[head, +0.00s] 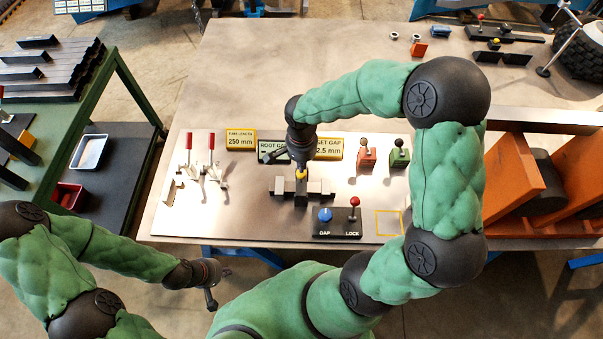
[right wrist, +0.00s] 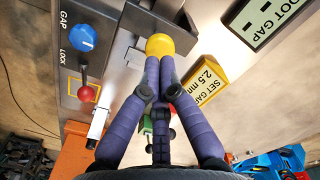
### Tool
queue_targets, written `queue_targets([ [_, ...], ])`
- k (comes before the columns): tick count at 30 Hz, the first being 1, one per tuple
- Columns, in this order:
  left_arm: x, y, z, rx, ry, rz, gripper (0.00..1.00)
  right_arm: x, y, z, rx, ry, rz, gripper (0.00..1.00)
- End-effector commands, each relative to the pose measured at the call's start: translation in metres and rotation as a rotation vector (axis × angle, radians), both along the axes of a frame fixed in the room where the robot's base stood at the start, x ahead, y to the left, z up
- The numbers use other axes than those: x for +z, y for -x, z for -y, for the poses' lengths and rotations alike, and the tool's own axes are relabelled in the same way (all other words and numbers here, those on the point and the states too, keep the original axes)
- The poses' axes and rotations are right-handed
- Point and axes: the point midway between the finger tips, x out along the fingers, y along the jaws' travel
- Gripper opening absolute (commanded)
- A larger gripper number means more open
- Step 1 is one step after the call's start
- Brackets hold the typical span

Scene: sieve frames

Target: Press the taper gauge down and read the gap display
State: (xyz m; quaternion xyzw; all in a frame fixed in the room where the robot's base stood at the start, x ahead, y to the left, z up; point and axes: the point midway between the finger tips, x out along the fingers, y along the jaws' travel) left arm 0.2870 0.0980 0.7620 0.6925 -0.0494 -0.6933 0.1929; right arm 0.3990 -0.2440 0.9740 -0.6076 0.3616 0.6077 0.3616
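The taper gauge shows as a yellow knob (head: 300,174) above grey metal pieces (head: 318,189) on the light plate. My right gripper (head: 301,155) reaches down over it. In the right wrist view its purple fingers (right wrist: 159,68) are together, with their tips at the yellow knob (right wrist: 160,45); contact is hard to tell. The root gap display (right wrist: 262,20) shows two dashes; my gripper partly covers it in the head view. The set gap sign (right wrist: 204,82) reads 2.5 mm. My left gripper (head: 211,298) hangs off the table's front left; its fingers are too small to judge.
A control box (head: 338,222) has a blue GAP knob and a red LOCK lever. Red-handled clamps (head: 211,160) stand left, beside a 250 mm sign (head: 240,139). Orange (head: 366,154) and green (head: 399,153) blocks stand right. A yellow outlined square (head: 389,222) is empty.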

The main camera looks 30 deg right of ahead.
Motion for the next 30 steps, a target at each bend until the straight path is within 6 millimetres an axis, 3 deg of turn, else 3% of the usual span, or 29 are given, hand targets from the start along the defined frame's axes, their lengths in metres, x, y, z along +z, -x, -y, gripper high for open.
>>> queue_targets([
  [30,-0.016,0.000,0.000,0.000,0.000,0.000,0.00,-0.018,0.000,0.000,0.000,0.000,0.000,0.00],
])
